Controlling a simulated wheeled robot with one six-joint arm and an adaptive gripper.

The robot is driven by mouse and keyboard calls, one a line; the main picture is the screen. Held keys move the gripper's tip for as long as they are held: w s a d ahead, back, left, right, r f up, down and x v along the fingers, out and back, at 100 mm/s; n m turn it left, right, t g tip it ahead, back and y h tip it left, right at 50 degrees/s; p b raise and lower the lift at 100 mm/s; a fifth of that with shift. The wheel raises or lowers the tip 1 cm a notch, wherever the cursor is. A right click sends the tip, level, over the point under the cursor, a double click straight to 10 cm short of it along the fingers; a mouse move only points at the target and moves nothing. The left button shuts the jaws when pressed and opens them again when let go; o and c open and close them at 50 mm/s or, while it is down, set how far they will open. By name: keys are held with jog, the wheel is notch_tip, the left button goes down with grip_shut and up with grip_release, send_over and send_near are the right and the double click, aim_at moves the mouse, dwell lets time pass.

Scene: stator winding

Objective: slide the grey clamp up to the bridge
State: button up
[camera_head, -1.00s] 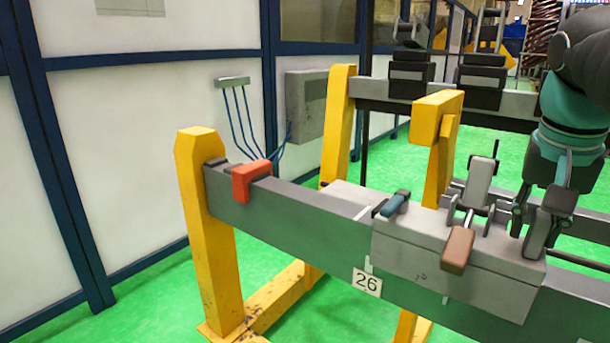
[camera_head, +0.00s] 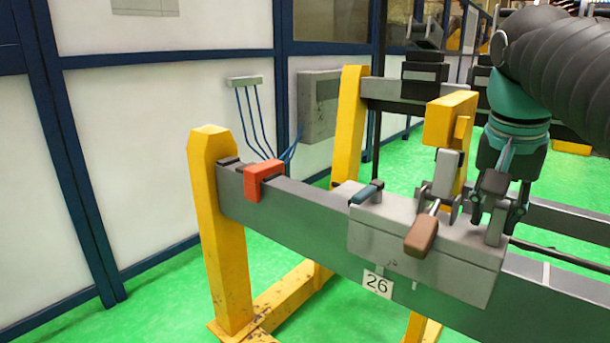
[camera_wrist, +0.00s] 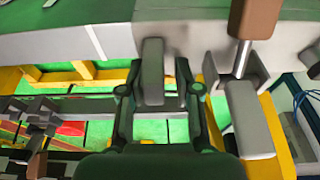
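The grey clamp (camera_head: 425,255) is a block on the long grey beam (camera_head: 315,215), with a brown-handled lever (camera_head: 422,235), a teal handle (camera_head: 366,193) and grey uprights. The red bridge (camera_head: 263,178) straddles the beam to the left; bare beam lies between them. My gripper (camera_head: 497,205) is at the clamp's right end, with its fingers either side of a grey upright. In the wrist view, the upright (camera_wrist: 153,75) sits between my fingers (camera_wrist: 160,95), close to the left one, with a gap beside the right one. The contact itself is hard to see.
A yellow post (camera_head: 222,235) holds the beam's left end. A yellow upright (camera_head: 452,120) stands just behind the clamp. A label reading 26 (camera_head: 377,284) is on the beam's front. A second beam (camera_head: 385,88) runs behind.

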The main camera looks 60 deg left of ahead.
aim_at(431, 194)
jog(key=shift+s+a, duration=0.5)
jog(key=shift+a, duration=0.95)
jog(key=shift+s+a, duration=0.45)
jog(key=shift+a, duration=1)
jog(key=shift+s+a, duration=0.5)
jog(key=shift+a, duration=1.05)
